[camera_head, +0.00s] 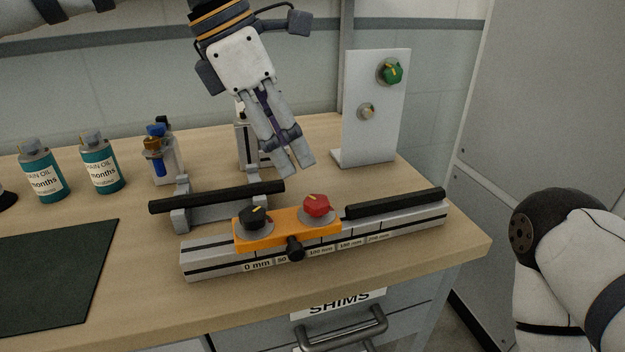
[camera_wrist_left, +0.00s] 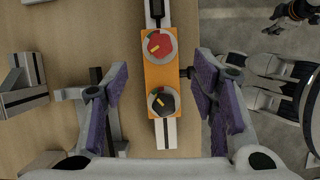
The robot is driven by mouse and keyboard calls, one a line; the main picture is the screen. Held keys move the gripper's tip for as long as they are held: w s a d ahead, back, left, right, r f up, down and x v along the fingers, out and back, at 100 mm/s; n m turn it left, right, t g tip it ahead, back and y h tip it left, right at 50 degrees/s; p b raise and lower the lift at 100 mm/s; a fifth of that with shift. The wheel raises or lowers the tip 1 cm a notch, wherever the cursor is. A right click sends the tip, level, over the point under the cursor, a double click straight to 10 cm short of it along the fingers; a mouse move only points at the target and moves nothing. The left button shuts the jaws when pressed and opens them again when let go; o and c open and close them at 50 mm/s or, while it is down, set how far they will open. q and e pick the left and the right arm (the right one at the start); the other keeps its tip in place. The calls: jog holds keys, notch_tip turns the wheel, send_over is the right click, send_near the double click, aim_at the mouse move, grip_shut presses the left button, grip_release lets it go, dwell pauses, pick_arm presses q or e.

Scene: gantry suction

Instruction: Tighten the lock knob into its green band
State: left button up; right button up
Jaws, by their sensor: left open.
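An orange carriage (camera_head: 286,231) on a grey rail carries a black knob (camera_head: 254,216) and a red knob (camera_head: 317,206), each with a yellow pointer on a grey dial. A small black side knob (camera_head: 295,249) sticks out of the carriage's front. I cannot tell which knob is the lock knob; no green band is clear. My left gripper (camera_head: 293,168) is open and empty, pointing down above and behind the carriage. In the left wrist view the red knob (camera_wrist_left: 159,43) and black knob (camera_wrist_left: 162,101) lie between its spread fingers, below them. My right gripper is not seen.
A white upright panel (camera_head: 373,125) with a green knob (camera_head: 392,72) stands behind right. A dark mat (camera_head: 50,275) lies at left. A black bar (camera_head: 217,197) on grey supports lies behind the rail.

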aim_at(316, 200)
pick_arm(q)
jog(key=x, duration=0.9)
jog(key=shift+f, duration=0.25)
jog(key=c, duration=1.2)
